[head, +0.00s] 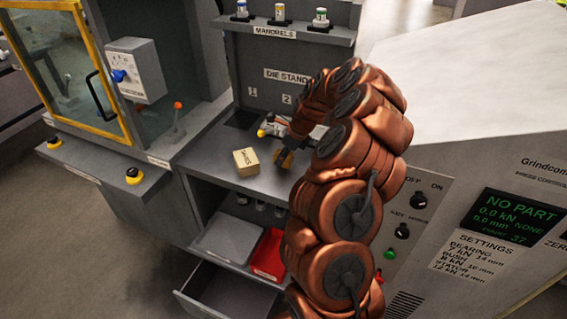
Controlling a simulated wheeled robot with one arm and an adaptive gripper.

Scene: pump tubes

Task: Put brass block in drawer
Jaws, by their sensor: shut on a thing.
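My gripper (287,151) is above the grey bench, at the end of my copper-coloured arm. It is shut on a small yellow-brown piece, which looks like the brass block (283,160); its fingers and the arm hide part of it. A drawer (186,293) under the bench at the bottom is pulled open. The part of its inside that shows looks empty, and my arm covers its right side. The gripper is above and beyond the drawer.
A tan labelled box (246,161) stands on the bench left of my gripper. A grey lidded bin (226,238) and a red tray (269,254) sit on the shelf above the drawer. The press cabinet (470,150) is on the right, and a yellow-framed machine (122,95) on the left.

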